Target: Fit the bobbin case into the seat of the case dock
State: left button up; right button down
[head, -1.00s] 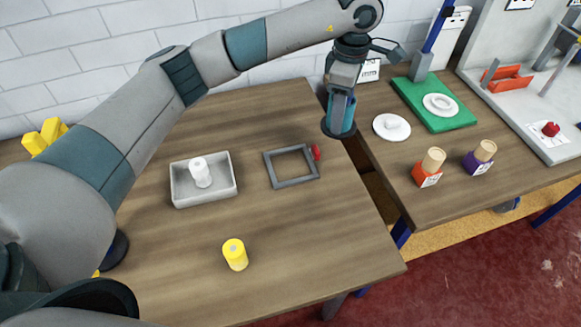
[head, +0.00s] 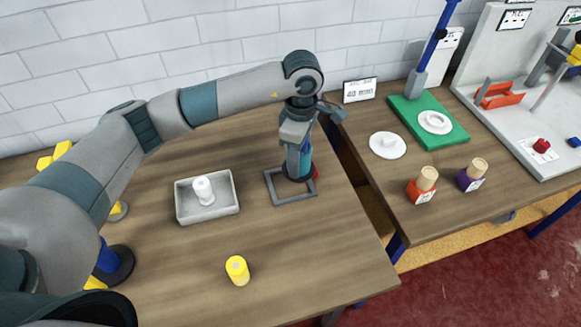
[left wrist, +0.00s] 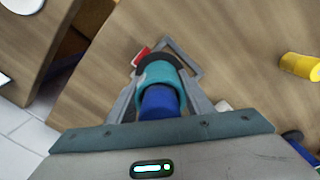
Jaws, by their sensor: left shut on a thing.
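My left gripper (head: 297,160) is shut on a blue-and-teal round part with a wide black end, which I take for the bobbin case; it shows in the left wrist view (left wrist: 160,90) between the fingers. It points down over the back of a grey square frame (head: 292,199) with a red piece (head: 316,173) at its right, possibly the case dock. The frame also shows in the left wrist view (left wrist: 193,56), partly hidden behind the held part. I cannot tell whether the black end touches it. My right gripper is not in view.
A grey tray (head: 207,213) with a white spool (head: 203,188) stands left of the frame; a yellow cylinder (head: 237,270) stands in front. Across a gap, the right table bears a white disc (head: 387,147), a green board (head: 455,138) and orange (head: 420,193) and purple (head: 468,181) blocks.

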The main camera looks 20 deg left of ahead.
pick_arm(q)
jog(key=shift+s+a+f+p, duration=0.15)
jog(key=shift+s+a+f, duration=0.2)
jog(key=shift+a, duration=0.15)
jog(key=shift+s+a+f+p, duration=0.2)
jog(key=shift+s+a, duration=0.1)
jog(key=shift+a, duration=0.2)
jog(key=shift+f, duration=0.1)
jog(key=shift+f, duration=0.2)
notch_tip(320, 180, down, 3)
jog(key=shift+r+p, duration=0.1)
jog(key=shift+p, duration=0.85)
jog(key=shift+f, duration=0.4)
